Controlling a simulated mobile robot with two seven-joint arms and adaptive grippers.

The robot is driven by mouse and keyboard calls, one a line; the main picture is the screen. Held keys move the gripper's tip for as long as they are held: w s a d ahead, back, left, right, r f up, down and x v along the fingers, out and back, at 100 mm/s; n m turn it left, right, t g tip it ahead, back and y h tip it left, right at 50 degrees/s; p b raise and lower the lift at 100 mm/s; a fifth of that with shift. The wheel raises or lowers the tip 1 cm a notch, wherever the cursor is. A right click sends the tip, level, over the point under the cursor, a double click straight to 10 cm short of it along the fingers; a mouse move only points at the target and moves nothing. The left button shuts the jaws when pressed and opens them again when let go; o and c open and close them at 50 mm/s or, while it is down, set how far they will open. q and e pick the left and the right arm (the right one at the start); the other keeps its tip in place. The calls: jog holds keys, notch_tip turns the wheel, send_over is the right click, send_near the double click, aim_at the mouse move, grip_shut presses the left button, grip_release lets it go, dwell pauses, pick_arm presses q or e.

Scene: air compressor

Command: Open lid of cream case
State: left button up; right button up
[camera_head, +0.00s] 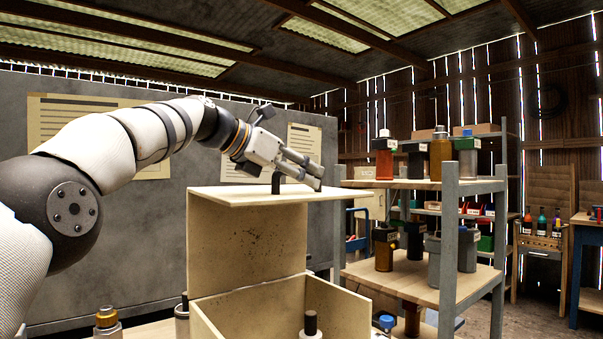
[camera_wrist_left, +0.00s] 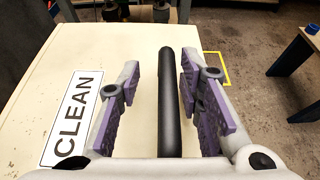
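The cream case (camera_head: 338,308) stands low in the head view. Its top is open and a dark-capped bottle (camera_head: 311,326) shows inside. An upright cream panel rises at its back. A flat cream panel (camera_head: 235,194), which looks like part of the raised lid, lies level on top of this. A black handle (camera_head: 277,182) stands on the flat panel. In the left wrist view, the handle (camera_wrist_left: 169,120) runs between the fingers of my left gripper (camera_wrist_left: 160,70), with gaps on both sides. My left gripper (camera_head: 312,177) is open above the flat panel. My right gripper is out of view.
A "CLEAN" label (camera_wrist_left: 75,115) is on the cream surface beside the handle. A grey-post shelf (camera_head: 449,240) with several bottles stands right of the case. Several containers, including a gold-capped one (camera_head: 106,318), stand at lower left. A grey wall panel (camera_head: 110,225) is behind.

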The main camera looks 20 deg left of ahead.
pick_arm(q)
jog(key=shift+s+r, duration=0.15)
jog(key=shift+s+r, duration=0.1)
jog(key=shift+r, duration=0.05)
jog(key=v, duration=1.1)
jog(key=shift+s+a, duration=0.2)
jog(key=shift+a, duration=0.1)
